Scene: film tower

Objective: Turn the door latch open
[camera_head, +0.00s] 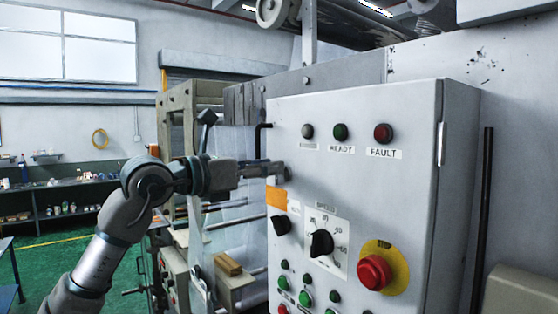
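The grey control cabinet (350,190) fills the right half of the head view, its front door facing me. A thin black bent handle (260,140) stands at the door's upper left edge. A small grey fitting (281,174), which may be the latch, is at the left edge just below it. My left gripper (260,169) reaches in from the left with its fingers level at this fitting. The fingers overlap the fitting in the picture, and I cannot tell whether they touch or grip it. The finger gap is not visible. My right gripper is out of view.
The door carries a black rotary switch (281,225), a black dial knob (321,243), a red emergency button (374,272), several lamps and small buttons. Machine frames and rollers stand behind my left arm. A workbench (70,185) lines the far wall, with open green floor before it.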

